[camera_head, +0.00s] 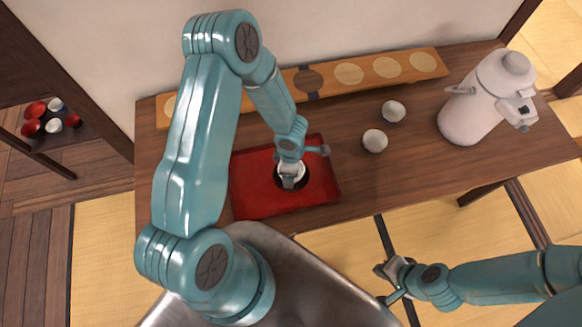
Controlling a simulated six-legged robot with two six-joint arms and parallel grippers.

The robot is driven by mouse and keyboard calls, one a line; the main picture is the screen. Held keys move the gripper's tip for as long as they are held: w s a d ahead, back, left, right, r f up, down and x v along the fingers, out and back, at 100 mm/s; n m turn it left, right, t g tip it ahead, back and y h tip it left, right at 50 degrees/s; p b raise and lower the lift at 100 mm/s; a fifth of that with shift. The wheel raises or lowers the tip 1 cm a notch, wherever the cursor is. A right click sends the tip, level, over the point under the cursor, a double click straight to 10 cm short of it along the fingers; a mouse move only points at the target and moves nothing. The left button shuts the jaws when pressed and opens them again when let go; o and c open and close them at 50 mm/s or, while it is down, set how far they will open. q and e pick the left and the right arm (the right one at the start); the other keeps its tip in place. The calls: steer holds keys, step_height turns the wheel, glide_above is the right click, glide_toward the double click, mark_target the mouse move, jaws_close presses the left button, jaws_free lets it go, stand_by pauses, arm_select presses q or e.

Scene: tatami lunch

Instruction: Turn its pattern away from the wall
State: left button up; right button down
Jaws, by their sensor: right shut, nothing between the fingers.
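A red tray (255,195) lies on the low wooden table under my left arm. My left gripper (291,178) is over a small round dark-and-white thing (302,186) in the tray. The gripper hides most of it, so I cannot tell its shape or whether the fingers hold it. Two small white cups stand right of the tray, the nearer cup (374,141) and the farther cup (394,112). No pattern shows clearly on them. My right gripper (389,281) is shut and empty, in front of the table over the mats, apart from everything on the table.
A long wooden board with pale discs (428,64) lies along the wall. A white pot (470,112) stands at the table's right. Red and white cups (33,110) sit on a shelf at far left. The table (340,190) is bare around its front middle.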

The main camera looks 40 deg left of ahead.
arm_select(q)
steer(key=shift+f, duration=0.2)
steer(key=o, duration=1.1)
steer(key=shift+c, duration=0.2)
